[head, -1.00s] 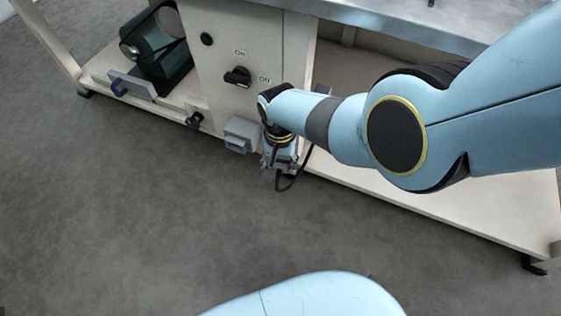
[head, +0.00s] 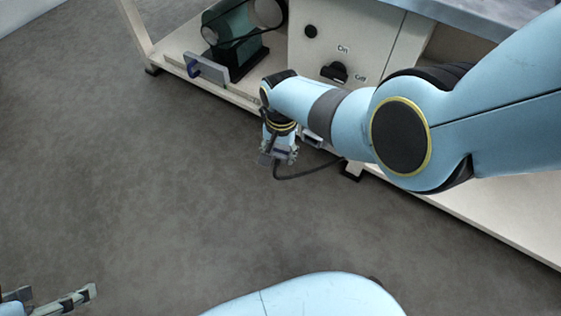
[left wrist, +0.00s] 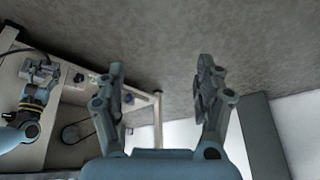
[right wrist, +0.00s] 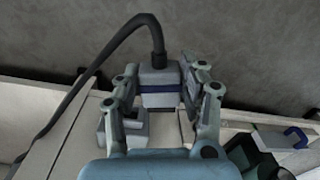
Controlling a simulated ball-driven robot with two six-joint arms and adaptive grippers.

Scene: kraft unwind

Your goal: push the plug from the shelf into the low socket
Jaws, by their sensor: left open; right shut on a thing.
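The plug (right wrist: 158,78) is a grey block with a blue band and a black cable at its end. My right gripper (right wrist: 160,92) is shut on it in the right wrist view. In the head view my right gripper (head: 279,158) hangs low in front of the cabinet, and the plug is hard to make out there. A grey box that looks like the low socket (head: 314,138) is mostly hidden behind my right arm. It also shows partly behind a finger in the right wrist view (right wrist: 124,132). My left gripper (head: 52,294) is open and empty, far from the cabinet.
The cabinet front (head: 372,42) carries a black rotary switch (head: 335,72). A low shelf holds a green motor unit (head: 235,40) and a grey plate with a blue clip (head: 208,70). The black cable (head: 312,171) loops from my right gripper towards the cabinet. The floor at left is clear.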

